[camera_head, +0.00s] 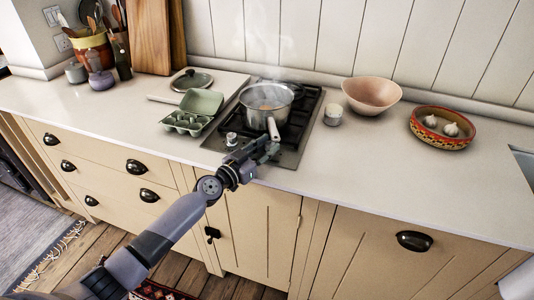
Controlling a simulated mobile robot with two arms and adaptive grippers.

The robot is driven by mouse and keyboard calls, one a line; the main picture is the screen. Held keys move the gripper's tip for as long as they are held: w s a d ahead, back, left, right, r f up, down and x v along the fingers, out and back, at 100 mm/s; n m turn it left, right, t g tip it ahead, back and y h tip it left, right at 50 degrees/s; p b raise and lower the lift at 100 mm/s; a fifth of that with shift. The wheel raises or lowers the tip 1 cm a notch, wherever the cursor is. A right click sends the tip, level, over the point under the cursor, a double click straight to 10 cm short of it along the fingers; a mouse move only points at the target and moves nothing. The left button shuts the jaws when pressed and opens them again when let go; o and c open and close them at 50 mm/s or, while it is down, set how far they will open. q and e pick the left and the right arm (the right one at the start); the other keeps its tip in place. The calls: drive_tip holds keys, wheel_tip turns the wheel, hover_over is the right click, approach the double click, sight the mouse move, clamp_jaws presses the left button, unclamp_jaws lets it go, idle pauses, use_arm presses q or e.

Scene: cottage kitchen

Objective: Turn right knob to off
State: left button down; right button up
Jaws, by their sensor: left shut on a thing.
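The black gas hob (309,113) is set in the counter, with a steel front strip. The left knob (231,139) shows on this strip, to the left of my gripper. My left gripper (268,150) is at the front of the hob, shut on the right knob, which its fingers hide. The knob's angle cannot be seen. A steel pot (258,115) stands on the hob and steams, its handle pointing to the front, just above my gripper. My right gripper is not in view.
An open green egg carton (198,108) lies left of the hob, with a glass lid (192,80) behind it. A small white jar (333,113), a pink bowl (371,94) and a patterned dish (441,128) stand to the right. The right front counter is clear.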

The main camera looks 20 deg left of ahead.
use_arm(q)
drive_tip(key=c, duration=1.3)
unclamp_jaws()
drive_tip(key=shift+s+a, duration=0.1)
drive_tip(key=shift+s, duration=0.1)
drive_tip(key=v, duration=1.1)
drive_tip(key=shift+s, duration=0.3)
drive_tip(key=shift+a, duration=0.1)
